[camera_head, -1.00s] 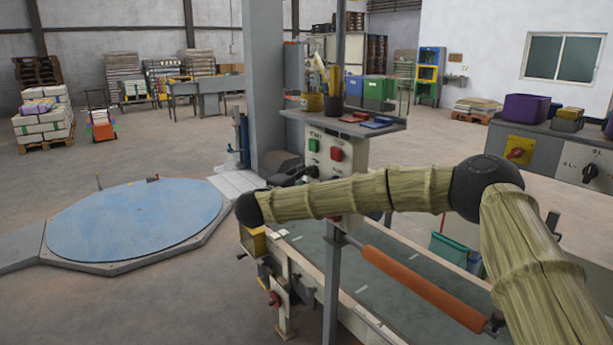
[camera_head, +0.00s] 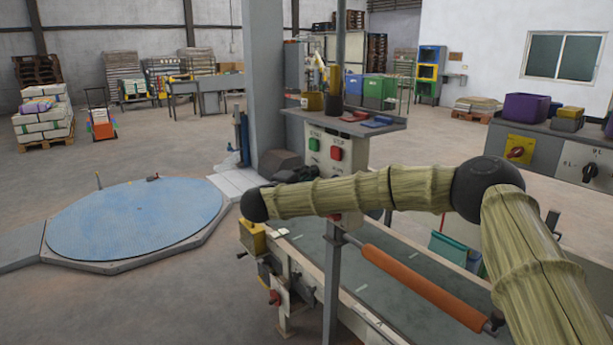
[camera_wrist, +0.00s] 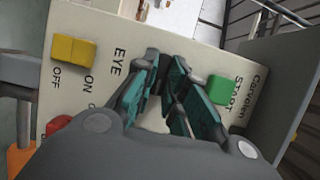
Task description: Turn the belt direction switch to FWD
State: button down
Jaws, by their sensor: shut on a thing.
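The control panel (camera_head: 350,181) stands above the belt, with a green START button (camera_head: 314,144) and a red STOP button (camera_head: 336,153). In the wrist view the panel face (camera_wrist: 120,28) fills the middle and shows the green START button (camera_wrist: 219,88). My gripper (camera_wrist: 166,68) is at the panel face, between START and the EYE label, its teal-padded fingers closed on the belt direction switch. The fingers hide the switch knob, and I cannot read its position or a FWD label. In the head view my arm covers the panel's lower part.
A yellow EYE switch (camera_wrist: 72,50) and a red control (camera_wrist: 58,124) sit near my gripper. A shelf (camera_head: 375,126) with small trays tops the panel. The belt (camera_head: 385,274) and an orange roller (camera_head: 425,288) lie below my arm. A blue turntable (camera_head: 135,220) is left.

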jog(key=shift+r+p, duration=0.15)
jog(key=shift+p, duration=0.2)
jog(key=shift+w+a+r+n+g+h+p, duration=0.1)
jog(key=shift+n+g+h+p, duration=0.15)
jog(key=shift+n+g+p, duration=1.75)
jog(key=shift+w+a+r+n+g+h+p, duration=0.15)
jog(key=shift+n+g+p, duration=0.25)
jog(key=shift+n+p, duration=3.05)
jog(key=shift+w+d+r+n+g+h+p, duration=0.2)
jog(key=shift+n+g+p, duration=1.05)
jog(key=shift+p, duration=3)
jog(key=shift+s+a+f, duration=0.1)
jog(key=shift+a+f, duration=0.05)
jog(key=c, duration=1.5)
grip_release()
jog(key=shift+o, duration=0.2)
jog(key=shift+a, duration=0.1)
